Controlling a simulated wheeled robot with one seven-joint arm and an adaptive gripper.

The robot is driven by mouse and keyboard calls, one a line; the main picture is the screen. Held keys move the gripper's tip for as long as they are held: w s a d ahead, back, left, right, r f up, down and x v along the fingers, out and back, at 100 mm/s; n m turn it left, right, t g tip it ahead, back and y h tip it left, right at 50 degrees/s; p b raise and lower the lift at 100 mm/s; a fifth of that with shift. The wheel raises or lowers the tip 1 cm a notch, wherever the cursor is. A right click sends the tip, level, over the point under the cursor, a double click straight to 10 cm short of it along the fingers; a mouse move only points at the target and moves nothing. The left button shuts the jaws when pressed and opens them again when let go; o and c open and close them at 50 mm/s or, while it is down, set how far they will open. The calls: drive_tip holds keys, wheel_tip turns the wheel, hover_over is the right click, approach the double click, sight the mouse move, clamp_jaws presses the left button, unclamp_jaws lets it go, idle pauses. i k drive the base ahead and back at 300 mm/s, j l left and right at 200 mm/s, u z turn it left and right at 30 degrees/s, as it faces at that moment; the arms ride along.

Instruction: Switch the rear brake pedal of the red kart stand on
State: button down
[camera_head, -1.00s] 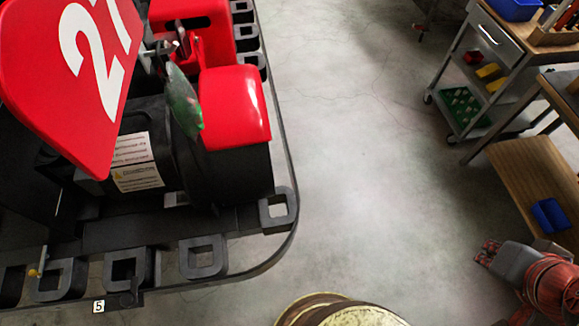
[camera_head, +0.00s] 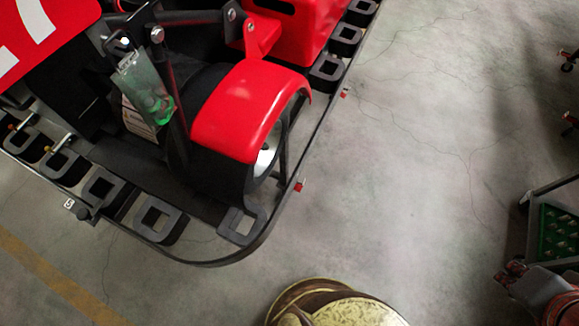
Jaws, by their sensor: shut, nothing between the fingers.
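The red kart (camera_head: 245,105) stands at the left, with a white number on its panel. Its black bumper frame (camera_head: 225,262) curves around the near corner, with several square loops along it. A red fender (camera_head: 240,110) covers a black wheel. A translucent green piece (camera_head: 147,90) hangs beside the wheel. I cannot tell which part is the rear brake pedal, or whether it is on. My gripper (camera_head: 510,273) is at the lower right edge, shut and empty, well apart from the kart over the floor.
A dark cart with a green tray (camera_head: 556,235) stands at the right edge. Small red pieces (camera_head: 299,185) show along the outside of the bumper. The concrete floor (camera_head: 410,160) between kart and cart is clear. A yellow line (camera_head: 55,280) crosses the lower left floor.

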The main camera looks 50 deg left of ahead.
sight(298, 187)
drive_tip(key=i+l+u, duration=0.2)
drive_tip(key=u, duration=0.15)
drive_tip(key=i+l+u, duration=0.5)
drive_tip(key=l+u, duration=0.25)
drive_tip(key=i+l+u, duration=0.1)
drive_tip(key=l+u, duration=0.25)
drive_tip(key=i+l+u, duration=0.1)
drive_tip(key=l+u, duration=0.65)
drive_tip(key=l, duration=0.1)
